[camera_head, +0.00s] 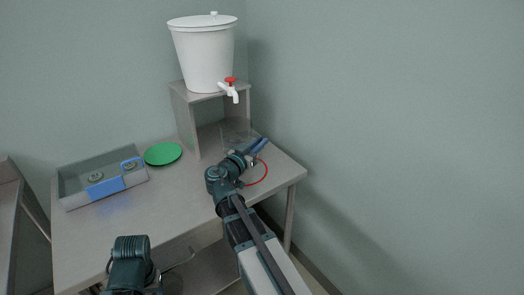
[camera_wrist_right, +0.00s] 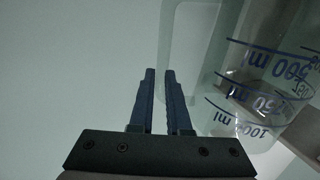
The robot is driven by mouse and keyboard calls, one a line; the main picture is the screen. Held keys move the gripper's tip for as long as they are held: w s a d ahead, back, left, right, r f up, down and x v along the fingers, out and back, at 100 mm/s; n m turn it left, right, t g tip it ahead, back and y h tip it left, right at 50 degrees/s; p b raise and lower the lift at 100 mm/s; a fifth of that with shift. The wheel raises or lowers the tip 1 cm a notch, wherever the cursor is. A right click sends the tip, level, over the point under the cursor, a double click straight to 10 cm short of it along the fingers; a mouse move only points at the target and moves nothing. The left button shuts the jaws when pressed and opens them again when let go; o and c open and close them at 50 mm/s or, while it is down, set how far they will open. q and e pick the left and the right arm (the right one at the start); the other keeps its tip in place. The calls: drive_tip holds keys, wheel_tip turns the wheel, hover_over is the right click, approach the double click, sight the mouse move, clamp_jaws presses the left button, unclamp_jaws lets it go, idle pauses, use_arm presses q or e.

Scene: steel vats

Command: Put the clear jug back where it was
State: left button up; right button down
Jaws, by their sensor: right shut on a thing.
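The clear jug (camera_wrist_right: 255,85) fills the right of the right wrist view, see-through with blue volume marks and tilted in that picture. In the head view the jug (camera_head: 236,134) shows faintly by the stand's right side, at my right gripper (camera_head: 261,147). In the right wrist view the gripper's blue fingers (camera_wrist_right: 160,95) are nearly together, shut on the jug's clear handle at its left side. A red ring (camera_head: 264,172) shows on the table just in front of the gripper, partly hidden by it. My left gripper cannot be made out.
A white lidded bucket (camera_head: 203,58) with a red-handled tap (camera_head: 230,88) stands on a grey stand (camera_head: 186,104). A green disc (camera_head: 163,154) and a grey tray (camera_head: 73,199) with small items are on the table (camera_head: 180,200) at left. A wall is close on the right.

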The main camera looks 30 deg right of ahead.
drive_tip(key=shift+x, duration=1.1)
drive_tip(key=shift+w+a+f, duration=0.1)
drive_tip(key=shift+w+f, duration=0.05)
drive_tip(key=shift+f, duration=0.05)
wheel_tip(320, 180, down, 3)
drive_tip(key=b, duration=0.3)
drive_tip(key=shift+f+b, duration=0.15)
drive_tip(key=shift+b, duration=0.2)
drive_tip(key=shift+f, duration=0.2)
drive_tip(key=c, duration=0.9)
unclamp_jaws()
drive_tip(key=shift+r, duration=0.15)
